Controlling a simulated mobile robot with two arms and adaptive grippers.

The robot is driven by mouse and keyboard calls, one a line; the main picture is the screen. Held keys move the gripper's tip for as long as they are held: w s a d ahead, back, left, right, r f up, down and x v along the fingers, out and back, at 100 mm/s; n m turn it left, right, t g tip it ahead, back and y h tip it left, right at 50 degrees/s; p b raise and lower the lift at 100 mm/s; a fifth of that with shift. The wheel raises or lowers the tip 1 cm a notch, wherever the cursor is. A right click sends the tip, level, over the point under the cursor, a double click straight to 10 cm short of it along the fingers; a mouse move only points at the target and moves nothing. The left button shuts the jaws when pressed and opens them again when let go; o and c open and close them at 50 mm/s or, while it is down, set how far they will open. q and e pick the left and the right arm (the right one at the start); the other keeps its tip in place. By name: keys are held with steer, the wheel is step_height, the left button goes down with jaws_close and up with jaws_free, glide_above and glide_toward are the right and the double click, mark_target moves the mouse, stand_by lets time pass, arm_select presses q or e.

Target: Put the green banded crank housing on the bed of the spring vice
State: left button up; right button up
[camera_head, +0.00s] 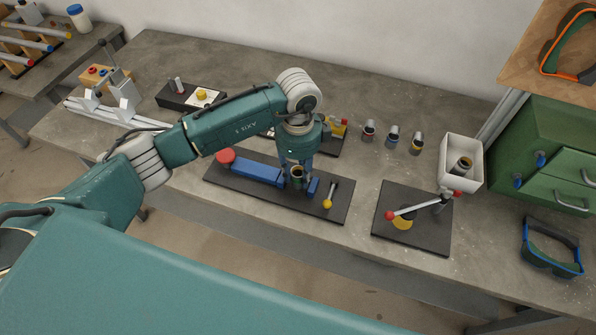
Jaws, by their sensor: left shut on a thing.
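My left gripper (297,174) points down over the spring vice and is shut on the green banded crank housing (298,183). The housing is a small cup shape, partly hidden by the fingers. It sits between the long blue block and the small blue block of the spring vice (262,190). The vice has a dark base plate, a red knob at its left end and a yellow-tipped lever at its right. I cannot tell whether the housing touches the bed. My right gripper is not in view.
Several other banded housings (392,136) stand behind, right of the arm. A white bin (461,148) holds another one. A dark plate with a red-ended bar (419,208) lies right of the vice. A green drawer cabinet (551,150) stands at the right. Bare bench lies between the vice and that plate.

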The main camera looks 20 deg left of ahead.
mark_target(298, 171)
arm_select(q)
steer(key=o, duration=1.2)
steer(key=shift+f, duration=0.1)
steer(key=shift+o, duration=0.2)
steer(key=shift+r, duration=0.3)
steer(key=shift+w+r, duration=0.1)
steer(key=shift+r, duration=0.3)
step_height(298, 171, up, 10)
steer(key=b, duration=0.3)
steer(key=shift+f, duration=0.2)
steer(key=shift+r, duration=0.7)
